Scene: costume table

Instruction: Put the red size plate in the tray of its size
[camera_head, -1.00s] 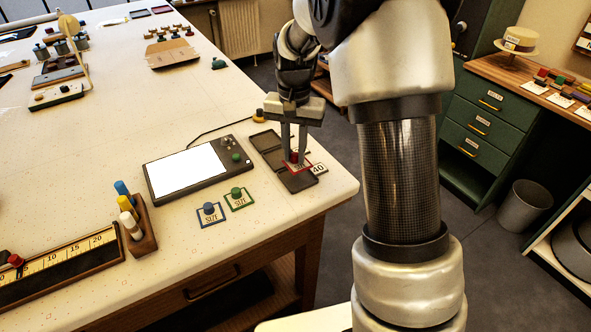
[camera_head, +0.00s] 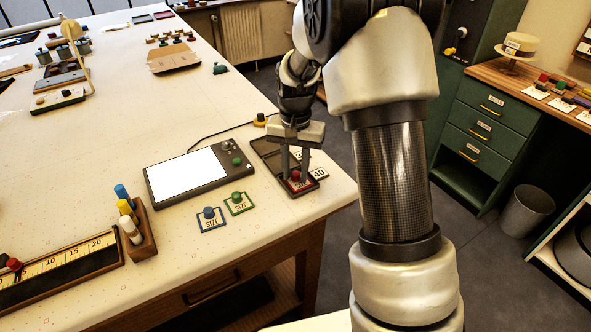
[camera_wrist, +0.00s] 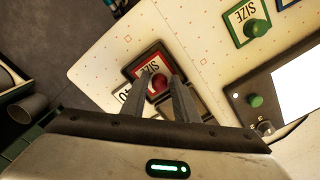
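The red size plate (camera_head: 303,185), a red-edged square with a red knob, lies flat in or on the near compartment of the dark tray (camera_head: 262,143), by a card reading 40 (camera_head: 318,173). My gripper (camera_head: 295,178) is low over it, one finger on each side of the knob. In the wrist view the plate (camera_wrist: 146,62) shows its SIZE lettering and frame, with my fingertips (camera_wrist: 161,78) beside the knob. I cannot tell whether the fingers touch the knob. The plate's number is not readable.
A blue size plate (camera_head: 213,221) and a green size plate (camera_head: 240,207) lie left of the tray. A device with a white screen (camera_head: 187,172) stands behind them. A pen block (camera_head: 144,236) is further left. The table's right edge is close to the tray.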

